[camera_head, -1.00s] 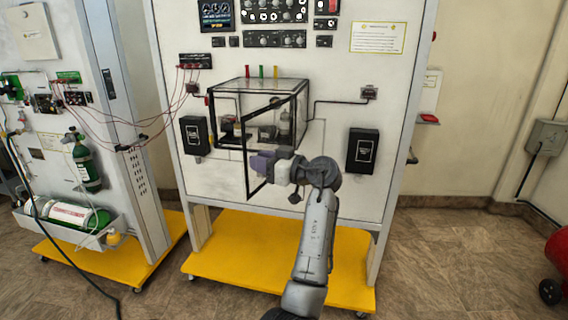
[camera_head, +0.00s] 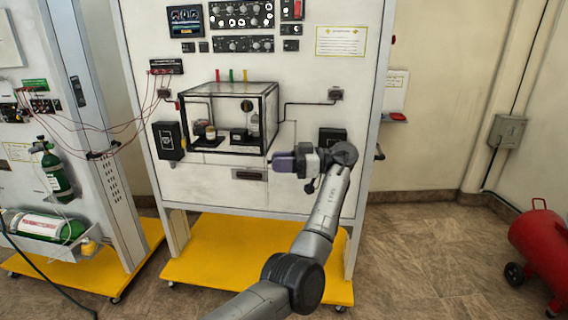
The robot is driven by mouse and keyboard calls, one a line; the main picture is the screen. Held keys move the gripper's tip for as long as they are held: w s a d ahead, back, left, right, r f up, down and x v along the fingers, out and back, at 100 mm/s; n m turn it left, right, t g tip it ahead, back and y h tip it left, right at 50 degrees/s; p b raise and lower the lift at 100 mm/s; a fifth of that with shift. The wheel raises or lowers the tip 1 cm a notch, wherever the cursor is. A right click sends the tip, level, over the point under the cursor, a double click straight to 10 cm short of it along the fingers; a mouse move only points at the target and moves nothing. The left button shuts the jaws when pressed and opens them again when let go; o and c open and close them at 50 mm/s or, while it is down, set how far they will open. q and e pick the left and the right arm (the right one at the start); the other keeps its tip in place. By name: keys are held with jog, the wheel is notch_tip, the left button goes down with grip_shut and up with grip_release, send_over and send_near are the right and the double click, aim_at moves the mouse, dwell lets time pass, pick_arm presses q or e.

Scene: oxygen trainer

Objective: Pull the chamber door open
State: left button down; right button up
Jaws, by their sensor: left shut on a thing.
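The chamber (camera_head: 228,92) is a clear box with a black frame, mounted on the white upright panel. Its front is uncovered, and small items and a clear cylinder (camera_head: 253,122) show inside. The chamber door (camera_head: 266,140) appears nearly edge-on as a thin dark upright at the chamber's front right. My left gripper (camera_head: 274,162), with purple fingers, is at the lower part of this upright, below and right of the chamber. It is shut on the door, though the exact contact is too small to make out. My right gripper is not in view.
Black boxes (camera_head: 169,141) flank the chamber on the panel, one partly behind my left wrist. Red cables (camera_head: 110,130) hang at left. The panel stands on a yellow base (camera_head: 215,255). A red tank (camera_head: 540,240) is at far right. Floor right of the panel is clear.

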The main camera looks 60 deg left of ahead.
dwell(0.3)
pick_arm(q)
jog(key=c, duration=0.9)
grip_release()
